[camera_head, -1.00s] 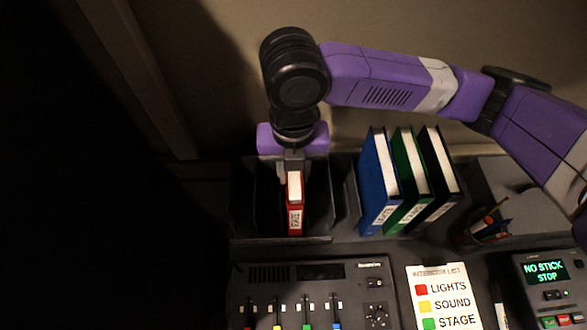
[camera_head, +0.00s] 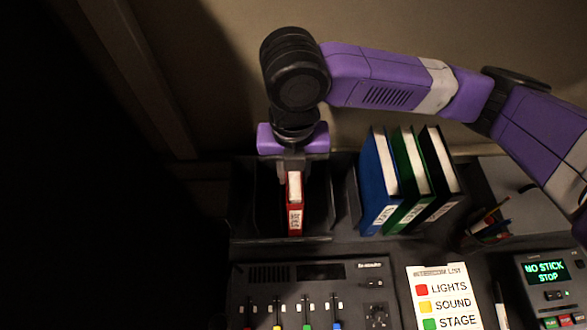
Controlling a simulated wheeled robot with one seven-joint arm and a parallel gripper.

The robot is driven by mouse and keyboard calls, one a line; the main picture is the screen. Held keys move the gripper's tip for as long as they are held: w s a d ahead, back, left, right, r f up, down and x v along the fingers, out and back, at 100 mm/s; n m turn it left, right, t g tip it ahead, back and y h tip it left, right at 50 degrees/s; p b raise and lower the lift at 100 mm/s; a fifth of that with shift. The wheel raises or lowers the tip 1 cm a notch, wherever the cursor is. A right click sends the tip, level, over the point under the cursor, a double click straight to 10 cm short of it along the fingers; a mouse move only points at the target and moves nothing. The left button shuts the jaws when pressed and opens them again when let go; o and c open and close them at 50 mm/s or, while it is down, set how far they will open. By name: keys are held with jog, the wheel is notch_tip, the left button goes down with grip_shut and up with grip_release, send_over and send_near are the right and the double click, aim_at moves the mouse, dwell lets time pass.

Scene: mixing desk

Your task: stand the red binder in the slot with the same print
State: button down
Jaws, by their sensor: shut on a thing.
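The red binder (camera_head: 295,208) stands upright in a dark slotted rack (camera_head: 285,243), its white pages up and its printed spine label facing me. My gripper (camera_head: 292,168) points down and is shut on the top of the red binder. Dark dividers show on both sides of the binder. Any print on the rack's slots is too dark to read, and the binder's lower end cannot be made out clearly.
Blue (camera_head: 379,185), green (camera_head: 412,185) and black (camera_head: 440,180) binders lean to the right of the rack. In front are a mixing desk (camera_head: 315,290) and a list card (camera_head: 442,297). A pen holder (camera_head: 488,228) and a small display unit (camera_head: 547,280) are at the right.

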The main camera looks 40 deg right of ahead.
jog(key=shift+f, duration=0.2)
jog(key=c, duration=1)
grip_release()
jog(key=shift+c, duration=0.2)
jog(key=shift+r, duration=3.9)
